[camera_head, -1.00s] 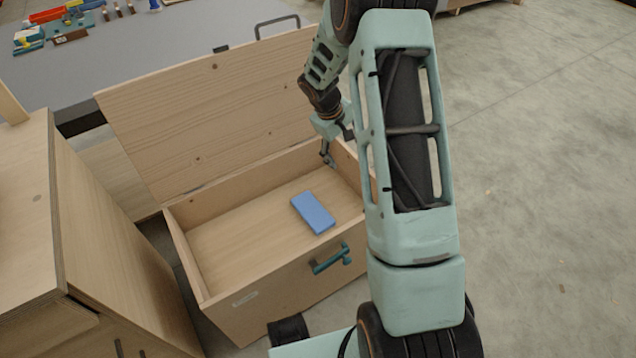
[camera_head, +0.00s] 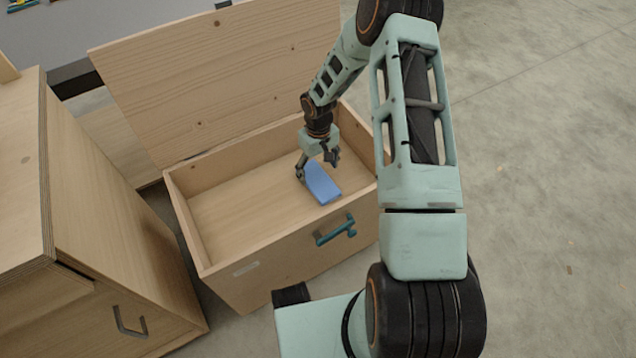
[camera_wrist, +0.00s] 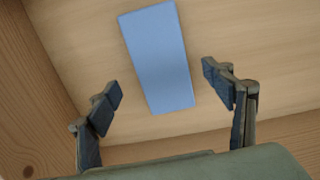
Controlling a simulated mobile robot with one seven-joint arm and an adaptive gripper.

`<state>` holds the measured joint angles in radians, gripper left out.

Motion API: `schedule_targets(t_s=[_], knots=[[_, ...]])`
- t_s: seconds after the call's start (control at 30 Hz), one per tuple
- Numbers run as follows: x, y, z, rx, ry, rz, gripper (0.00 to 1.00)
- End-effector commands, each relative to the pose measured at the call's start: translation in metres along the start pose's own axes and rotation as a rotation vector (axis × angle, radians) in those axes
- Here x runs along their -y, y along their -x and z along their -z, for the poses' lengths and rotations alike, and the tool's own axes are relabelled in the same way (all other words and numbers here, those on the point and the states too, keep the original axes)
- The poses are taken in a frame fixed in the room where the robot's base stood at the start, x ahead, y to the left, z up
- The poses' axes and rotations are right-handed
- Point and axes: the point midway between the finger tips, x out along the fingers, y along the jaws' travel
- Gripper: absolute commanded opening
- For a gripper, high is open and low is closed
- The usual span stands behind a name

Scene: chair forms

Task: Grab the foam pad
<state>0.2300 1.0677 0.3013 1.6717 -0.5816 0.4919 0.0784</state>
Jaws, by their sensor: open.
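The foam pad (camera_head: 322,184) is a flat blue block lying on the floor of the open wooden chest (camera_head: 230,258), toward its right side. My gripper (camera_head: 318,166) is inside the chest opening, over the far end of the pad, and hides part of it in the head view. In the wrist view the pad (camera_wrist: 158,58) lies ahead of and between the two spread fingers of my gripper (camera_wrist: 162,82), with nothing held. The fingers appear apart from the pad.
The raised lid (camera_head: 215,85) stands at the back of the chest. The chest's front wall has a teal handle (camera_head: 335,230). A wooden cabinet (camera_head: 110,220) stands close on the left. A grey table (camera_head: 130,30) is behind the lid. Bare floor lies to the right.

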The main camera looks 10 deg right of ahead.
Motion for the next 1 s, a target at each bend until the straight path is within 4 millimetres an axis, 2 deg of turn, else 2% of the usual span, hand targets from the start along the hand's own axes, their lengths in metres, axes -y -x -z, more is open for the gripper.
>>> schedule_targets(t_s=[0.03, 0.2, 0.47, 0.8, 1.0], knots=[[0.002, -0.012, -0.001, 0.002, 0.002, 0.002, 0.75], [0.003, -0.037, -0.001, 0.002, 0.002, 0.001, 0.75], [0.002, -0.040, -0.001, 0.000, 0.001, 0.000, 0.75], [0.002, -0.040, -0.001, 0.001, 0.001, 0.000, 0.39], [0.002, -0.039, -0.001, 0.001, 0.001, 0.000, 0.37]])
